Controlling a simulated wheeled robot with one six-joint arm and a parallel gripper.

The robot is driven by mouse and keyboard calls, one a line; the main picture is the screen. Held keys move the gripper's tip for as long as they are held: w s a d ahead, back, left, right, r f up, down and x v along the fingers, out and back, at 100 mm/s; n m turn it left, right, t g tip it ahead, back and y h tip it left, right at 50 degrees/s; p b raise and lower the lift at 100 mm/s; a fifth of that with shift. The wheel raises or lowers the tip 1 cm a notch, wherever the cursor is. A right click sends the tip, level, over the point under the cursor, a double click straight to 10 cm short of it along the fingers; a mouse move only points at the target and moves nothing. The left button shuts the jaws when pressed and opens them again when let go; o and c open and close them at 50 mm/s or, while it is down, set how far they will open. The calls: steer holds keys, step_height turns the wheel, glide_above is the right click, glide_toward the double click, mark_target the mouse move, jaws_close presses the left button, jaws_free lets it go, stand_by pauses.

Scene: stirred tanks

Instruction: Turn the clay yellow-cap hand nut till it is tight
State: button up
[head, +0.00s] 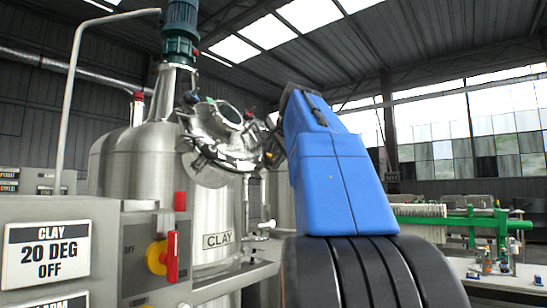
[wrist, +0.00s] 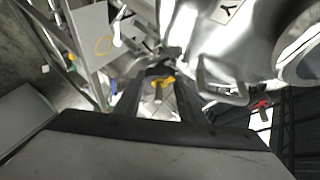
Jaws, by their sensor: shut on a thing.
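The steel tank labelled CLAY (head: 165,180) stands left of centre in the head view. Its round manway with a bright steel rim (head: 225,150) is on the sloped top, with several hand nuts around it. In the wrist view the yellow-cap hand nut (wrist: 165,79) is between the dark fingers of my gripper (wrist: 158,86). The gripper is shut on it. In the head view my blue arm reaches to the right side of the manway, and the gripper tips are too small to make out clearly. The nut's thread and seat are hidden.
A control panel with a sign reading CLAY 20 DEG OFF (head: 47,253) and a red-handled yellow switch (head: 162,256) stands at the front left. A green motor (head: 181,32) tops the tank. A green-framed machine (head: 470,223) stands far right.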

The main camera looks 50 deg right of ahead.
stand_by(0.3)
steer(key=o, duration=1)
steer(key=shift+o, duration=0.2)
steer(key=shift+s, duration=0.1)
steer(key=v, duration=1.7)
steer(key=shift+r, duration=0.1)
